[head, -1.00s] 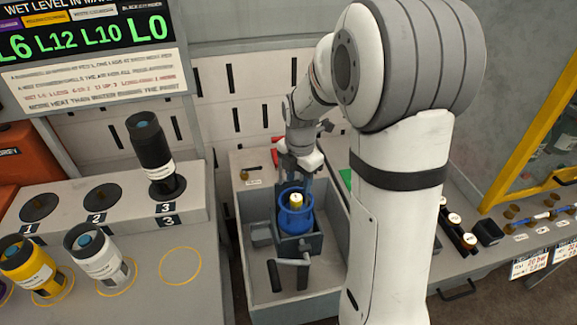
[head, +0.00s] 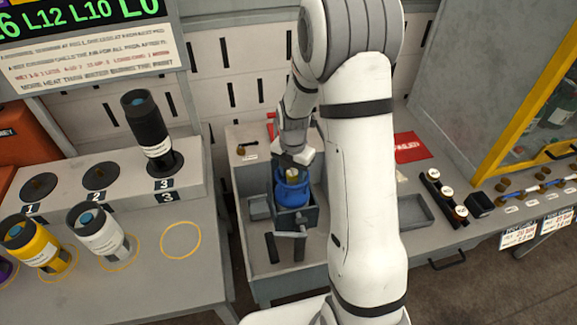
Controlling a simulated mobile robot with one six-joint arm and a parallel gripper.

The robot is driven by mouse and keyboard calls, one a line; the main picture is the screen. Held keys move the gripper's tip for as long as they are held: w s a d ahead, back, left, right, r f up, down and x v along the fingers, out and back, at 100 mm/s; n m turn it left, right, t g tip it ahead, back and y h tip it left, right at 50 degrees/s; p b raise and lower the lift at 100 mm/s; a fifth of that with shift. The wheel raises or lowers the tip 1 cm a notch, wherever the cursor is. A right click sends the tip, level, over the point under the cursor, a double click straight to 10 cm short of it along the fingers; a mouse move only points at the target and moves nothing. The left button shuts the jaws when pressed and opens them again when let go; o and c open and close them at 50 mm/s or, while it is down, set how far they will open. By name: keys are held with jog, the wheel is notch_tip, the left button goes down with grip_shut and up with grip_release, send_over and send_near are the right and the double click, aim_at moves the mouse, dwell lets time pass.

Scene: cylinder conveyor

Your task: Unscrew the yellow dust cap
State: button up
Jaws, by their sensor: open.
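A yellow dust cap (head: 292,174) sits on top of a blue cylinder (head: 293,192), which stands upright in a dark grey holder (head: 297,217) on the bench. My gripper (head: 295,160) is pointed down directly over the cap and is open. Its fingers are small and partly blend with the blue collar, so I cannot tell whether they touch the cap.
A black cylinder (head: 148,130) stands in slot 3 of the rack at left. A yellow cylinder (head: 33,243) and a white cylinder (head: 98,232) stand in front. A red cloth (head: 412,147), an empty grey tray (head: 403,211) and capped bottles (head: 446,193) lie right of my arm.

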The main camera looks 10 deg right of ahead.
jog(key=shift+c, duration=0.4)
grip_shut()
jog(key=shift+o, duration=1.2)
grip_release()
jog(key=shift+r, duration=0.1)
jog(key=shift+r+p, duration=0.8)
jog(key=shift+r, duration=0.4)
jog(key=m+b, duration=0.1)
jog(key=m, duration=0.3)
jog(key=shift+f+m, duration=0.1)
jog(key=shift+m, duration=0.9)
